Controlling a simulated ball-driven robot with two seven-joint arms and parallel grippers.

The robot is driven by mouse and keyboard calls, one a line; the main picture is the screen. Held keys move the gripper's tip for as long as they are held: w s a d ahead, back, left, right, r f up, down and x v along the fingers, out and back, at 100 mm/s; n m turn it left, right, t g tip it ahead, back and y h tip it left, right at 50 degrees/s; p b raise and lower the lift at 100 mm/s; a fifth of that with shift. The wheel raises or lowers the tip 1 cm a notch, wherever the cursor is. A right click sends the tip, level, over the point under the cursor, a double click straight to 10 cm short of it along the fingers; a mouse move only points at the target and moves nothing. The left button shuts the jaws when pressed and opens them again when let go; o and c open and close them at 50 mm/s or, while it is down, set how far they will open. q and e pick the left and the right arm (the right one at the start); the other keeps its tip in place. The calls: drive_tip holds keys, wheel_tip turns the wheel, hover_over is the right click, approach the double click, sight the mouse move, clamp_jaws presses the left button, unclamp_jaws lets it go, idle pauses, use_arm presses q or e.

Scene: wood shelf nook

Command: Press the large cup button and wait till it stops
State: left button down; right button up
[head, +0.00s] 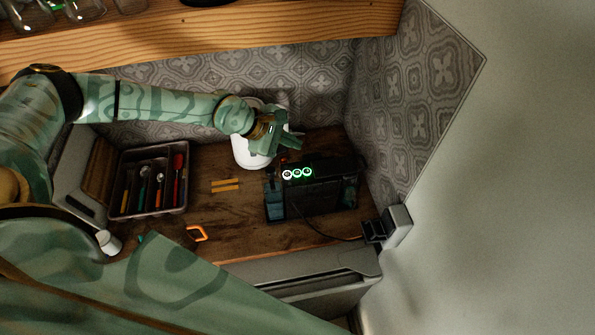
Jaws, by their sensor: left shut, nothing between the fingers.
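A dark coffee machine (325,192) stands on the right of the wooden counter. Its top edge carries a row of three lit round buttons (297,173), ringed in white and green. Which one is the large cup button is too small to read. My left gripper (290,146) is shut and empty. It appears just above the button row in the picture, in front of a white round container (243,152). I cannot tell whether it touches the machine. My right gripper is not in view.
A dark cutlery tray (186,205) with several utensils sits at the left. Two yellow strips (225,185) lie mid-counter. An orange-handled object (199,233) lies near the front. A wooden shelf (200,32) hangs above, and a tiled wall (405,110) bounds the right.

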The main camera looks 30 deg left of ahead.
use_arm(q)
drive_tip(key=f+b, duration=0.1)
drive_tip(key=b, duration=0.6)
hover_over(297, 173)
drive_tip(key=a, duration=0.1)
drive_tip(key=f, duration=0.6)
drive_tip(key=shift+s+f, duration=0.25)
drive_tip(key=shift+f, duration=0.1)
drive_tip(key=shift+f+b, duration=0.5)
drive_tip(key=shift+f, duration=0.05)
idle(0.3)
drive_tip(key=shift+f, duration=0.1)
drive_tip(key=shift+f, duration=0.3)
